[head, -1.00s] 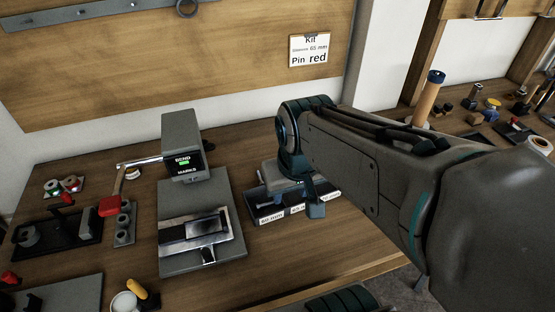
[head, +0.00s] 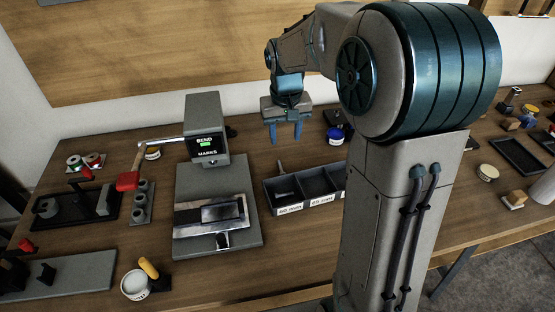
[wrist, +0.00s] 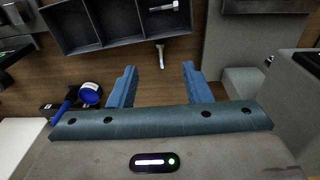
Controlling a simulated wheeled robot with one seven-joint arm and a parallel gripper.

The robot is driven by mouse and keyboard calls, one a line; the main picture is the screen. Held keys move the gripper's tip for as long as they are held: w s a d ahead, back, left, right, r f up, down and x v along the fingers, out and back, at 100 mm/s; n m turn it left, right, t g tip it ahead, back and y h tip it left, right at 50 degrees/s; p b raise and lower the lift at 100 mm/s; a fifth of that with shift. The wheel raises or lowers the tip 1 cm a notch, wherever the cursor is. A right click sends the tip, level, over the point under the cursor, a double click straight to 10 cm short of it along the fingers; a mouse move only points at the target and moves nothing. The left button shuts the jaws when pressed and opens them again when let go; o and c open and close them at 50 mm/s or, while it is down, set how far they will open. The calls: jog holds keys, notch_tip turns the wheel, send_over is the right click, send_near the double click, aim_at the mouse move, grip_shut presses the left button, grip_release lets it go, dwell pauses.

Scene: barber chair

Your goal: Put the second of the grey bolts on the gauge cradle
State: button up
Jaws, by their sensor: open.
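My gripper (head: 286,136) is open and empty, pointing down above the table behind the black divided bin (head: 313,206). In the wrist view my gripper's fingers (wrist: 159,76) are spread wide. A small grey bolt (wrist: 161,56) lies on the wood just outside the bin, seen between the fingertips and beyond them; in the head view it (head: 281,166) shows behind the bin's back wall. Another grey bolt (wrist: 165,7) lies in an end compartment of the bin, the one labelled 60 mm. I cannot tell which fixture is the gauge cradle.
Left of the bin stands a grey machine (head: 206,125) reading BEND and MARKS, with a base plate (head: 185,245). A blue round item (wrist: 90,94) sits near the gripper.

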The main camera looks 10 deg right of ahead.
send_over(282, 172)
notch_tip(282, 172, down, 5)
jog(key=shift+g, duration=0.4)
jog(key=f, duration=0.8)
jog(key=shift+w+a+f, duration=0.25)
jog(key=shift+w+f, duration=0.15)
jog(key=f, duration=0.4)
jog(key=shift+s+d+f, duration=0.1)
jog(key=shift+s+d, duration=0.25)
jog(key=shift+s, duration=0.05)
jog(key=shift+f, duration=0.45)
grip_shut()
